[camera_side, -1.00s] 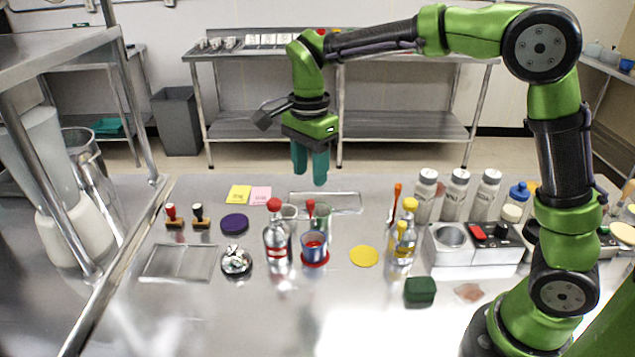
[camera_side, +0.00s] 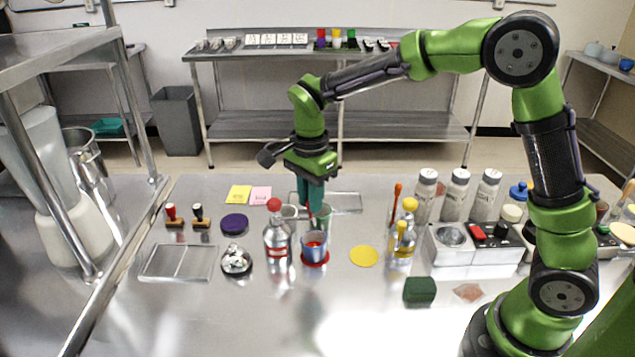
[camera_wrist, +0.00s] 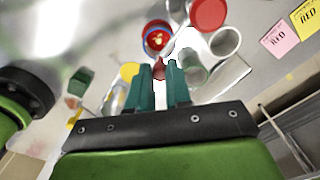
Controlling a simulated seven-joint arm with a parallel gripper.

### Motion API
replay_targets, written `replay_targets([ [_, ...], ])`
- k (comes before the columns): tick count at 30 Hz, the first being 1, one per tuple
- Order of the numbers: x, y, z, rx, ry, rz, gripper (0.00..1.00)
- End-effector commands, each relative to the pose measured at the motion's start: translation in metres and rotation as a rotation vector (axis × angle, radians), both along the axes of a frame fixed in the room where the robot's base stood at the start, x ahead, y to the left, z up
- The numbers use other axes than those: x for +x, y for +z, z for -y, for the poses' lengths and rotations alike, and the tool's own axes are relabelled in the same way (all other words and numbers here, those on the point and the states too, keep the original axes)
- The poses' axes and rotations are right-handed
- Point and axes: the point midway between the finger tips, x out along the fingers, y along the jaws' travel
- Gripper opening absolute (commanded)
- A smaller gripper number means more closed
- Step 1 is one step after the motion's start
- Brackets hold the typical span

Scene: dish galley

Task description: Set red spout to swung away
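The red spout (camera_wrist: 159,69) is a small red piece between my fingertips in the wrist view. It is mostly hidden behind my fingers in the side view. My gripper (camera_side: 312,210) points down with its teal fingers low at the spout, behind the blue cup. In the wrist view my gripper (camera_wrist: 160,72) has one finger on each side of the red piece. I cannot tell whether the fingers press on it. The spout's direction is not clear.
A red-capped bottle (camera_side: 277,241) and a blue cup (camera_side: 314,247) on a red coaster stand in front of my fingers. A greenish glass (camera_side: 324,218) is close on the right. Yellow-topped bottles (camera_side: 403,245) stand farther right.

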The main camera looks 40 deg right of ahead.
Motion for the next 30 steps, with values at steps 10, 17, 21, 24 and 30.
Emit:
replay_targets([
  [10, 0.000, 0.000, 0.000, 0.000, 0.000, 0.001, 0.00],
  [17, -0.001, 0.001, -0.002, 0.000, -0.026, 0.001, 0.00],
  [21, -0.004, 0.000, -0.005, 0.000, -0.081, 0.000, 0.00],
  [24, -0.007, 0.001, -0.009, 0.000, -0.144, 0.001, 0.00],
  [30, -0.014, 0.001, -0.020, 0.000, -0.313, 0.001, 0.00],
])
